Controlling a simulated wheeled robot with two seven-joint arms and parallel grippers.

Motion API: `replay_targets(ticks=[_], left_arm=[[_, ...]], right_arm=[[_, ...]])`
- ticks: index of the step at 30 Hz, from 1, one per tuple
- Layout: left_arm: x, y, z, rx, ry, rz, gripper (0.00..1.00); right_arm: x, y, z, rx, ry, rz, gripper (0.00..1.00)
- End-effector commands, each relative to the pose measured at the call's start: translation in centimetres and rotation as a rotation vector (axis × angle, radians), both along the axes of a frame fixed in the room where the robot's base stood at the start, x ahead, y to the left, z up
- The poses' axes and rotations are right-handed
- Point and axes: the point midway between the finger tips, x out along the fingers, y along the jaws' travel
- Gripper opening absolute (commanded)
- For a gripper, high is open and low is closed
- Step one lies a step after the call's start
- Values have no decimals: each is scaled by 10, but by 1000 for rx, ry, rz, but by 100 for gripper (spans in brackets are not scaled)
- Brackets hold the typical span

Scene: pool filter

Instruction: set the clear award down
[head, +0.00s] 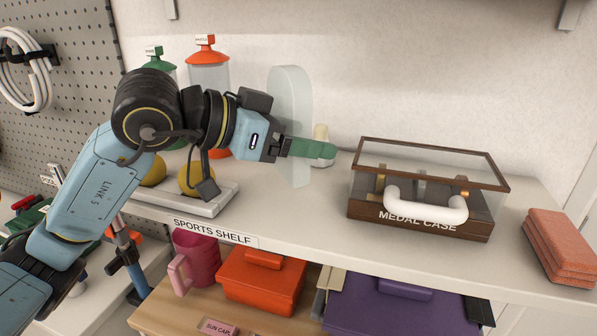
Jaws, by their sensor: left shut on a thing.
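The clear award (294,92) is a tall, see-through, pale panel with a rounded top, above the back of the sports shelf (330,215). My left gripper (312,148) comes in from the left, its green fingers level across the lower part of the award. It is shut on the award, which looks close to upright. I cannot tell whether its bottom edge touches the shelf. My right gripper is not in view.
A medal case (420,222) with a white handle stands right of the award, and salmon-coloured blocks (558,245) lie at the right end. A small cream object (321,133) is behind my fingers. Orange-capped (208,72) and green-capped containers stand behind my arm. The shelf front below the award is clear.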

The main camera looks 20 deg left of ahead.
Motion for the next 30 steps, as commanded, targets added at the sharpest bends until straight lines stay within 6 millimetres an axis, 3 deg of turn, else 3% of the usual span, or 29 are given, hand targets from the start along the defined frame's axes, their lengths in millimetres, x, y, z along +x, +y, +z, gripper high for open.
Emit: replay_targets(ticks=[4,14,27,28,30], left_arm=[[0,0,-10,-3,-4,1,41],[0,-1,-48,-3,-3,0,41],[0,0,-53,-2,-5,1,41],[0,0,-54,-1,-2,1,79],[0,0,-53,-1,-2,1,88]], right_arm=[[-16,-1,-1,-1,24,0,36],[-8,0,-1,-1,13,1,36],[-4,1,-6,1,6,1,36],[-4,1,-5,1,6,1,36],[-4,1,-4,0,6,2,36]])
